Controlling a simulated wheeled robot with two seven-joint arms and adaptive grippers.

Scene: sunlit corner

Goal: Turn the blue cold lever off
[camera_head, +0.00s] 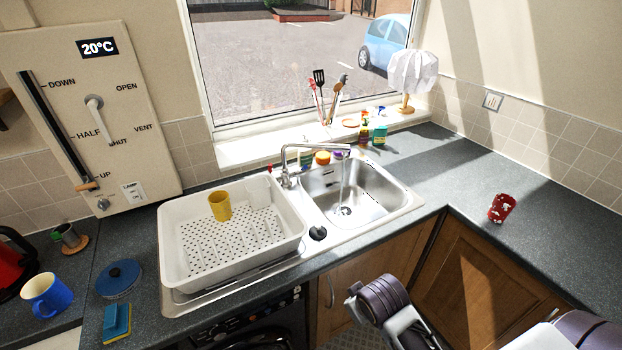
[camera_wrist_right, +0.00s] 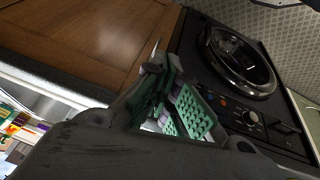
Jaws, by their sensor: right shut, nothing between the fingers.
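The chrome tap (camera_head: 290,172) stands at the back of the steel sink (camera_head: 385,207), with its spout reaching right over the basin. A thin stream of water (camera_head: 343,175) runs from the spout into the basin. The tap's handles are small at its base; I cannot make out a blue lever or its position. My right gripper shows in the right wrist view (camera_wrist_right: 172,108), its green-padded fingers shut and empty, in front of the cabinet and washing machine. In the head view my right arm is low at the bottom right, well away from the tap. My left gripper is out of view.
A white dish rack (camera_head: 178,256) with a yellow mug (camera_head: 220,206) stands left of the tap. A black plug (camera_head: 317,233) lies at the sink's front edge. Bottles (camera_head: 364,130) crowd the back. The right worktop is clear except for a red cup (camera_head: 501,208).

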